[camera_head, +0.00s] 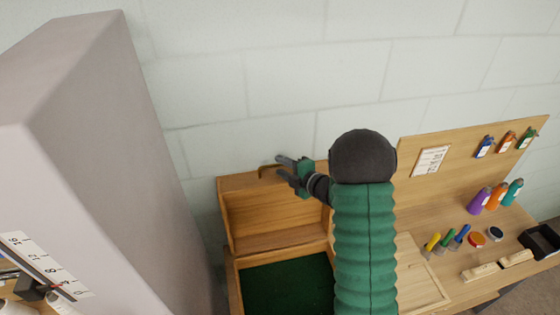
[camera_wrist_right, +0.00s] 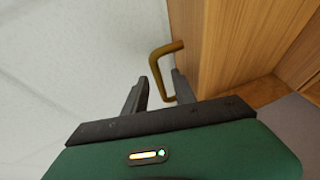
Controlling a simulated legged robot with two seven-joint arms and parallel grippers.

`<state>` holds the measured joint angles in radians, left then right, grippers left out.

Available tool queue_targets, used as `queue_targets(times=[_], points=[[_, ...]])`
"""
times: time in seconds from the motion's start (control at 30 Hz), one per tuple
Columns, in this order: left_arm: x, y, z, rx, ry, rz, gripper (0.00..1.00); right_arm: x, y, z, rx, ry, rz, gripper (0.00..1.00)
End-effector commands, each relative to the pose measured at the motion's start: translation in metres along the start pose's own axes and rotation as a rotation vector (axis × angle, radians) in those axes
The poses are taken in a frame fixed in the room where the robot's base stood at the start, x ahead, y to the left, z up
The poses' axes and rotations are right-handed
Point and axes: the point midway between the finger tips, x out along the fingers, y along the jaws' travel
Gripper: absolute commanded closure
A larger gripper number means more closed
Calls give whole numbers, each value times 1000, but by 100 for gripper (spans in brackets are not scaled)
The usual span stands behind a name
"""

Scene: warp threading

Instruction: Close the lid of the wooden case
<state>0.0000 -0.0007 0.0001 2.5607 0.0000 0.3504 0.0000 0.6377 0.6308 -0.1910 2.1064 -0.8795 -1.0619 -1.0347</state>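The wooden case stands with its lid (camera_head: 265,212) raised against the wall and its green-lined bottom (camera_head: 285,285) exposed. A bronze handle (camera_wrist_right: 157,66) sticks out from the lid's upper edge; it also shows in the head view (camera_head: 266,169). My right gripper (camera_head: 280,168) is at the lid's top edge, just right of the handle. In the right wrist view its two fingers (camera_wrist_right: 158,90) are apart, with the handle's bent end just ahead of and between the tips. I cannot tell whether they touch it. My right arm hides the case's right side. My left gripper is not in view.
To the right, a wooden workbench (camera_head: 465,285) holds several bottles, colored tools and a black tray (camera_head: 540,240). A backboard (camera_head: 465,160) with a paper label rises behind it. A tall grey block (camera_head: 105,170) stands at the left.

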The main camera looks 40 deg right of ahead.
Motion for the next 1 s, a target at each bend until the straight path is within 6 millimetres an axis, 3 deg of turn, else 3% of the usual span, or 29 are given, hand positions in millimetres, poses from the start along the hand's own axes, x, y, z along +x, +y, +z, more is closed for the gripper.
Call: queue_targets(times=[0.13,0.4,0.67,1.0], points=[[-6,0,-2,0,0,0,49,14,1,-1,-1,0,-1,68],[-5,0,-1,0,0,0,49,17,0,0,0,0,1,68],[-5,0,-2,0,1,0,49,17,0,0,0,-1,0,100],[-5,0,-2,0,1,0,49,15,-2,2,1,-4,-2,100]])
